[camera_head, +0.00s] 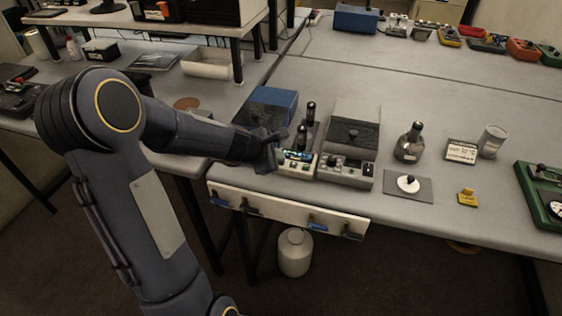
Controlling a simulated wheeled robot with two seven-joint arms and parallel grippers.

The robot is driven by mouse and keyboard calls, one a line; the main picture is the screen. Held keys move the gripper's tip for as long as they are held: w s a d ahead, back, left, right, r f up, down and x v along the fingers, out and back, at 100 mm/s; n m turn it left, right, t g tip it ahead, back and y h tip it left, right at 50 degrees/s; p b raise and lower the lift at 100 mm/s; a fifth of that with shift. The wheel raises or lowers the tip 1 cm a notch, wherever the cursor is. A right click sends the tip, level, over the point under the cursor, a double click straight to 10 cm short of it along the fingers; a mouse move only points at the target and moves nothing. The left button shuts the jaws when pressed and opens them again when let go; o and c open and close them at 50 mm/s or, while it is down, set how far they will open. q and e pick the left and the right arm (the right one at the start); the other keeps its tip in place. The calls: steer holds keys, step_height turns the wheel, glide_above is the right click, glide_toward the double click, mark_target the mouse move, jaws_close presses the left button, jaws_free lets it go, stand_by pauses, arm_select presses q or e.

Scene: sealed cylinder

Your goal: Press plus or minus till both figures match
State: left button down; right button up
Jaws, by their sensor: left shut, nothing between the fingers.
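A small device with a lit display (297,156) and two black upright knobs stands near the bench's front edge. My left gripper (272,152) is shut and empty at the left side of this device; whether it touches is unclear. A grey box device (350,145) with a dark top and front knobs stands just to the right. Any plus or minus buttons and the figures are too small to read. My right gripper is not in view.
A blue box (272,100) lies behind my left gripper. A grey flask (409,145), a pad with a white disc (408,186), a silver can (492,140), a yellow item (467,197) and a green device (541,190) stand to the right. The bench behind them is largely clear.

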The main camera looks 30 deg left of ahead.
arm_select(q)
steer(key=shift+f, duration=0.25)
stand_by(0.5)
steer(key=shift+r+p, duration=0.5)
steer(key=shift+r, duration=0.25)
step_height(320, 180, up, 5)
steer(key=p, duration=0.5)
stand_by(0.6)
